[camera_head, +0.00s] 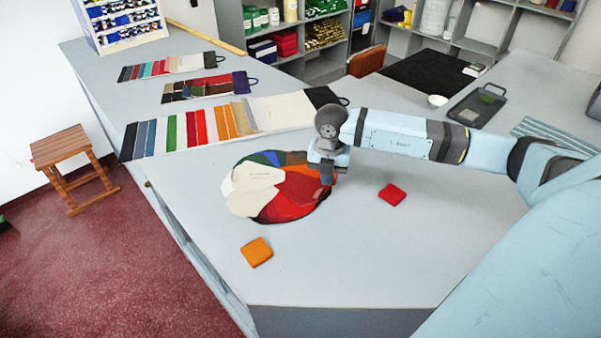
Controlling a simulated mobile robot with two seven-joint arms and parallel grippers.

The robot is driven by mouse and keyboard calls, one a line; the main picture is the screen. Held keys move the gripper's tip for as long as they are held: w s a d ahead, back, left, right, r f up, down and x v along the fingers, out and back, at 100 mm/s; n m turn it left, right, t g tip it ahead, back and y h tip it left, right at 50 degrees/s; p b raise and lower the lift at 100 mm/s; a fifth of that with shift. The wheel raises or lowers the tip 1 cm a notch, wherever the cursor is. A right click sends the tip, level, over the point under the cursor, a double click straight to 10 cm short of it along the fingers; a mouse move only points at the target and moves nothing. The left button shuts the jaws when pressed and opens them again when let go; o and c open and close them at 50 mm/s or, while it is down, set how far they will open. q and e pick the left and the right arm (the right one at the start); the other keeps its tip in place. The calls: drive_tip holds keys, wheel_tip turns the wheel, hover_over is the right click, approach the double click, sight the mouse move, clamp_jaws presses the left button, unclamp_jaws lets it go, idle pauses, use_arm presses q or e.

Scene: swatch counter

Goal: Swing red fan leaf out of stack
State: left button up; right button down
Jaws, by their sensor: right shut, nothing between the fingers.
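A fan of colour leaves lies on the grey counter. Its red leaf (290,196) spreads toward the front right of the stack, with darker red around it. Cream leaves (252,190) lie at the left, and blue, green and orange leaves show at the back. My right gripper (327,180) is at the right edge of the fan, pointing down, shut and empty. It is over or beside the red leaf's right end; I cannot tell whether it touches. The leaf edge behind the gripper is hidden. My left gripper is not in view.
A red square (392,194) lies right of the fan, and an orange square (257,252) lies in front. Swatch strips (230,122) lie behind. A black tray (477,106) and a white bowl (437,101) stand farther right. The counter's front is clear.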

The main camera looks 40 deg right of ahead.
sight(319, 194)
drive_tip(key=shift+s+a, duration=0.1)
drive_tip(key=shift+a, duration=0.05)
drive_tip(key=shift+s+a+m+p, duration=0.25)
drive_tip(key=shift+s+a+m, duration=0.1)
drive_tip(key=shift+a+m, duration=0.25)
drive_tip(key=shift+s+a+m+p, duration=0.25)
drive_tip(key=shift+s+a+m, duration=0.15)
drive_tip(key=shift+m, duration=0.2)
drive_tip(key=shift+s+a+r+m+p, duration=0.1)
drive_tip(key=shift+s+a+m+p, duration=0.15)
drive_tip(key=shift+a, duration=0.2)
drive_tip(key=shift+a+m+p, duration=0.1)
drive_tip(key=shift+a+m, duration=0.25)
drive_tip(key=shift+a, duration=0.05)
drive_tip(key=shift+s+a+m, duration=0.15)
drive_tip(key=shift+a+m, duration=0.25)
drive_tip(key=shift+m, duration=0.1)
